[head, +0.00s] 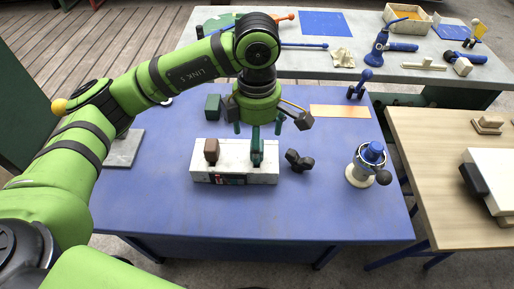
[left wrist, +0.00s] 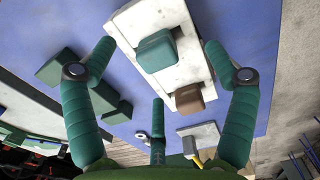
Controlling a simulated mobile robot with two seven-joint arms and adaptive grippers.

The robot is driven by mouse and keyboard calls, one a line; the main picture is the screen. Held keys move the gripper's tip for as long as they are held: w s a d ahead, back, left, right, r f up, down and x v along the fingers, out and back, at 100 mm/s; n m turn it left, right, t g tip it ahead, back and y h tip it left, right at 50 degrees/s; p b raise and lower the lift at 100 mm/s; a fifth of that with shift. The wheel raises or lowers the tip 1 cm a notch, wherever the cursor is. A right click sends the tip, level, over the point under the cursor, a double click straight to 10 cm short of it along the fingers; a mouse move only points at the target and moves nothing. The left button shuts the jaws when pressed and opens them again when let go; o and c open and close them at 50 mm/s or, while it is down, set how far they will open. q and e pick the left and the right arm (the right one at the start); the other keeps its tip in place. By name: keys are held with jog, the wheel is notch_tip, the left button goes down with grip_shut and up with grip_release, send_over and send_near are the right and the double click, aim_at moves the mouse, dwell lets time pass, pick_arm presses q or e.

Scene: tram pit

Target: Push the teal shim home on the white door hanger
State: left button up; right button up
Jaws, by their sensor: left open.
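The white door hanger (head: 232,160) is a long pale block lying on the blue table, with a dark label at its front edge. The teal shim (head: 258,157) stands in its right part, partly covered by my fingers. A brown block (head: 211,150) stands in its left part. My left gripper (head: 257,132) is above the hanger, open. In the left wrist view the teal shim (left wrist: 157,51) shows between the two spread fingers (left wrist: 160,48), apart from both. The brown block (left wrist: 190,97) is nearer the right finger. How deep the shim sits cannot be told.
On the blue table (head: 330,215) are a dark knobbed piece (head: 299,160), a blue-capped device (head: 369,165), a dark green block (head: 212,107) and a grey plate (head: 125,148). A wooden table (head: 450,200) stands right and a grey bench (head: 355,68) behind. The front blue surface is clear.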

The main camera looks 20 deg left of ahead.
pick_arm(q)
jog(key=shift+r+p, duration=0.3)
jog(key=shift+r, duration=0.35)
jog(key=shift+r, duration=0.1)
notch_tip(320, 180, up, 12)
dwell(0.6)
dwell(1.0)
